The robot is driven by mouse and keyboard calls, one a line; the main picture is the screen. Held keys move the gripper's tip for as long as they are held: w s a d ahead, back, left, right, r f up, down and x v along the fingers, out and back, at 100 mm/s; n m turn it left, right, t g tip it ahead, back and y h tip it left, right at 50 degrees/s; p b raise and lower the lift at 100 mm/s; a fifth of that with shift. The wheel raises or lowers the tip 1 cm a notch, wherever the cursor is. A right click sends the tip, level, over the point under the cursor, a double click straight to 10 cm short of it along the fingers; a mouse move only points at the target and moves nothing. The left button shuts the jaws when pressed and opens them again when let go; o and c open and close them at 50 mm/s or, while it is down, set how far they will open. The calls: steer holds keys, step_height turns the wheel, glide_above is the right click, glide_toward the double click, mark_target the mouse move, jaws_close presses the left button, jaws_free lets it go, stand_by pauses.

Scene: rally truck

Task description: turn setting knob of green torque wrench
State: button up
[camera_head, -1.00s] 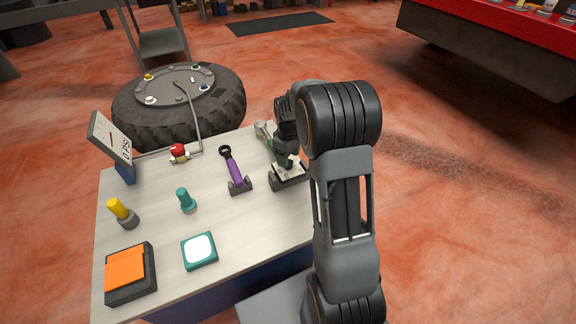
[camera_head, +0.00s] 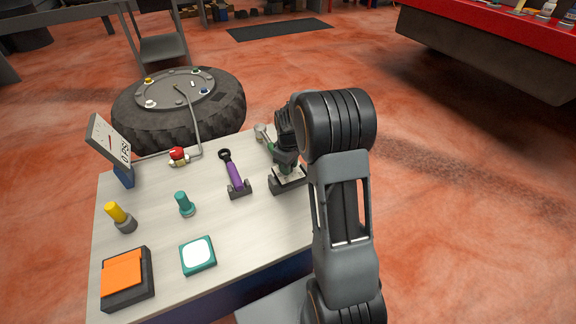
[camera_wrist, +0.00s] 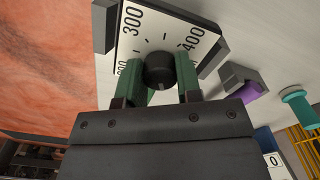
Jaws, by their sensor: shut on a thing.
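The green torque wrench lies at the right end of the table; its grey ring head (camera_head: 262,133) shows past my gripper, and most of its handle is hidden. A white dial plate (camera_head: 291,178) sits at its near end. In the wrist view the dial plate (camera_wrist: 139,20) carries black ticks and the numbers 300 and 400. The round black setting knob (camera_wrist: 158,70) stands on the plate between my green fingertips. My gripper (camera_wrist: 160,78) is shut on the knob from above. My gripper also shows in the head view (camera_head: 286,158), where it hides the knob.
A purple wrench (camera_head: 232,172) lies just left in a dark cradle. A teal knob (camera_head: 185,203), yellow-topped post (camera_head: 118,216), orange pad (camera_head: 124,273), teal-framed button (camera_head: 198,254), red-topped valve (camera_head: 177,155) and gauge (camera_head: 108,140) share the table. A tyre (camera_head: 180,105) lies behind.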

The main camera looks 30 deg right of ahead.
steer(key=c, duration=0.3)
steer(key=shift+r+m+p, duration=0.1)
steer(key=shift+m+p, duration=0.2)
steer(key=shift+r+m+p, duration=0.1)
steer(key=shift+m+p, duration=0.6)
steer(key=shift+m, duration=0.4)
steer(key=m+p, duration=0.2)
steer(key=m, duration=0.2)
steer(key=m+p, duration=0.2)
steer(key=m, duration=0.3)
steer(key=shift+m+p, duration=0.5)
steer(key=shift+m, duration=1.4)
